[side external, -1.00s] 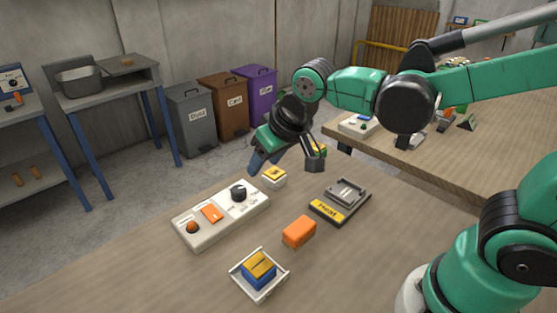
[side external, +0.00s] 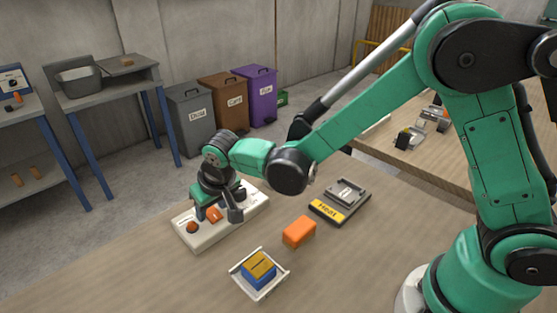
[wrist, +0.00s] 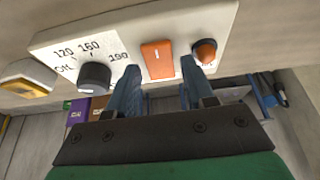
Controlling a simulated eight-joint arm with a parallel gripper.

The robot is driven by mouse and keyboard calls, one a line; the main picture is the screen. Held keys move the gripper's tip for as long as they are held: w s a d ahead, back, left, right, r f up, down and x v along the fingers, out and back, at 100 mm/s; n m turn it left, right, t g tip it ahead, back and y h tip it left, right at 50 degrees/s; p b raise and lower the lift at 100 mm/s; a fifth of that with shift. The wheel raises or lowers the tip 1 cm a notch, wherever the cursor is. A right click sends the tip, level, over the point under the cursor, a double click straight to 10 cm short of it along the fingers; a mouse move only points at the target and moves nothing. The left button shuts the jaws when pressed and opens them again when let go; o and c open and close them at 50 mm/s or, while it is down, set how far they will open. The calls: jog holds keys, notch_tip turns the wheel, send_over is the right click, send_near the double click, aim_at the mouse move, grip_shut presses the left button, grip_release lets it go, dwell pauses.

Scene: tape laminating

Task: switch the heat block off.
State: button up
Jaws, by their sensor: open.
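The white control box (side external: 188,240) lies on the table with an orange rocker switch (wrist: 157,60), a black dial (wrist: 94,76) and a round orange knob or lamp (wrist: 205,52). The dial is marked Off, 120, 160 and 190; I cannot tell its exact setting. My gripper (side external: 217,208) is over the box, fingers down. In the wrist view, its two blue fingers (wrist: 162,85) are apart and empty, with the rocker switch showing between their tips. I cannot tell whether they touch the box. The grey heat block (side external: 345,193) with a yellow "Heat" label stands apart to the right.
An orange block (side external: 299,232) lies in front of the heat block. A white tray (side external: 240,284) holding a blue and yellow block (side external: 258,270) is near the front. A white piece with a yellow top (wrist: 25,86) sits beside the box's dial end.

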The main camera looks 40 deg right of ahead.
jog(key=shift+w+f, duration=0.1)
jog(key=shift+f, duration=0.1)
grip_shut()
jog(key=shift+w+g, duration=0.25)
jog(key=shift+g, duration=0.8)
jog(key=shift+w+g, duration=0.25)
jog(key=shift+g, duration=0.8)
grip_release()
jog(key=shift+r, duration=0.1)
